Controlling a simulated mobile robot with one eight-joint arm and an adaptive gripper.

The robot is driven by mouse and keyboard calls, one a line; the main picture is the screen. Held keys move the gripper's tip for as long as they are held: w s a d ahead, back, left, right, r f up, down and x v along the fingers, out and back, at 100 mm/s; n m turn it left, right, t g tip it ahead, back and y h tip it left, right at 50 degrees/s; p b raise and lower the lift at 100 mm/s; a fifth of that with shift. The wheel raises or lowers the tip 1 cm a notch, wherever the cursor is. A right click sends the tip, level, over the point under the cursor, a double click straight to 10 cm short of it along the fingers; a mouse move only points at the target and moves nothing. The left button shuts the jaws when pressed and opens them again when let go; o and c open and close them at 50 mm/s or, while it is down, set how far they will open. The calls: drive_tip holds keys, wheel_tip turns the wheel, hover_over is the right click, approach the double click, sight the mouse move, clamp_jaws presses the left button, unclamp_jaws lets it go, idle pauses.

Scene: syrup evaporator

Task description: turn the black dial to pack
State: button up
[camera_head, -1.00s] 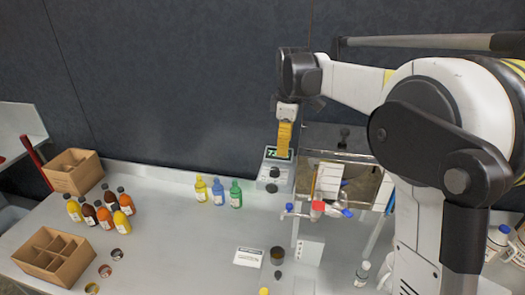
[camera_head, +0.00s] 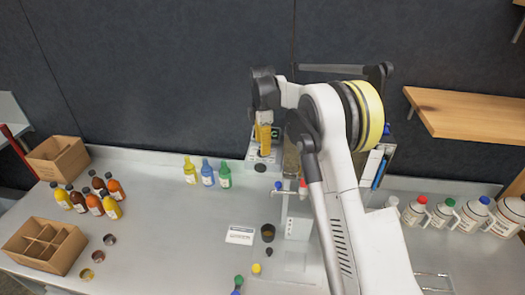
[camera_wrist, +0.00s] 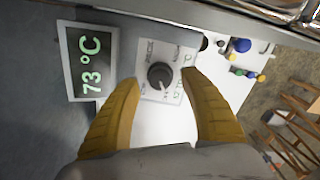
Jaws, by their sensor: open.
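The black dial (camera_wrist: 160,76) is a round knob with a pale pointer mark on a white panel (camera_wrist: 147,96). The labels around it are too small and blurred to read. The pointer seems to aim toward the lower side in the wrist view. My gripper (camera_wrist: 160,98) has yellow fingers spread open on both sides of the dial, with no contact visible. In the head view my gripper (camera_head: 265,140) points down in front of the evaporator's control box (camera_head: 261,163), and the arm hides part of the machine.
A display (camera_wrist: 88,60) reading 73 °C sits beside the dial. Yellow, blue and green bottles (camera_head: 208,173) stand left of the machine. Crates (camera_head: 45,246) and several syrup bottles are at far left. Jugs (camera_head: 441,216) stand at right. A label card (camera_head: 240,235) lies on the bench.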

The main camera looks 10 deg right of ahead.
drive_tip(key=shift+f, duration=0.85)
clamp_jaws()
